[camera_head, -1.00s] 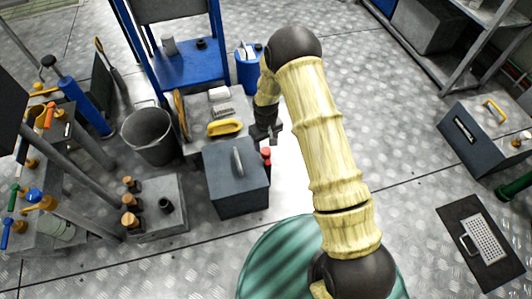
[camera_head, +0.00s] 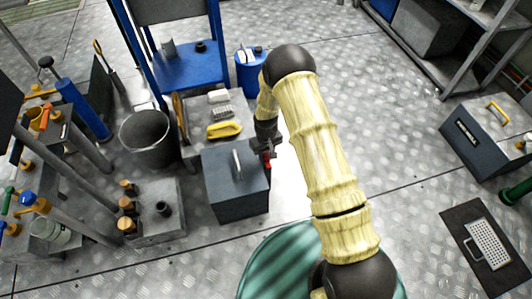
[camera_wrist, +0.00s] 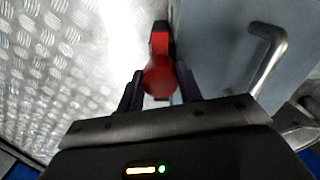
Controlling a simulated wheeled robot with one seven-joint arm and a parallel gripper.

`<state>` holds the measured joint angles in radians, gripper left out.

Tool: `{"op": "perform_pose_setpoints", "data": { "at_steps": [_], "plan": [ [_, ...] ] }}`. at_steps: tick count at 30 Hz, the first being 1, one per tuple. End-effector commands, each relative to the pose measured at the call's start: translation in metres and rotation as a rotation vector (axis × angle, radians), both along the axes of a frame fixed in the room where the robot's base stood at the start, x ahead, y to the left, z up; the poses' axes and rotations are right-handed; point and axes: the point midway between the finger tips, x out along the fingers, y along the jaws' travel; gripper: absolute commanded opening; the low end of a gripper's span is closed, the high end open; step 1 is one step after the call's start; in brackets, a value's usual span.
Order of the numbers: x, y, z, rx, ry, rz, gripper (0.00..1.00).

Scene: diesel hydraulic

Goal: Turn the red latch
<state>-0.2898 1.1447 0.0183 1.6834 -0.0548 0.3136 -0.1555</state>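The red latch (camera_wrist: 158,72) is on the side of the dark grey box (camera_head: 238,192), beside the lid edge. It also shows in the head view (camera_head: 267,161), partly hidden by my gripper (camera_head: 266,149). In the wrist view my gripper (camera_wrist: 159,88) is open, with one dark finger on each side of the latch's rounded red end. I cannot tell whether either finger touches it. The box has a silver bar handle (camera_wrist: 268,58) on its lid, to the right of the latch in the wrist view.
A grey bench with a yellow-handled tool (camera_head: 224,130) stands behind the box. A bucket (camera_head: 147,138) is at the left and a blue can (camera_head: 250,72) behind. A green striped drum (camera_head: 275,262) is in front. Metal floor (camera_head: 395,150) is clear to the right.

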Motion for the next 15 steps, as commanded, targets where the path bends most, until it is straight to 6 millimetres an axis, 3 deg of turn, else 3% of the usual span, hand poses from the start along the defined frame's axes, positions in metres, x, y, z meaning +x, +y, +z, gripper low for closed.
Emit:
{"op": "perform_pose_setpoints", "data": {
  "at_steps": [15],
  "plan": [
    [-0.0005, 0.0003, 0.0023, 0.0, 0.001, -0.113, 0.13]
  ]
}}
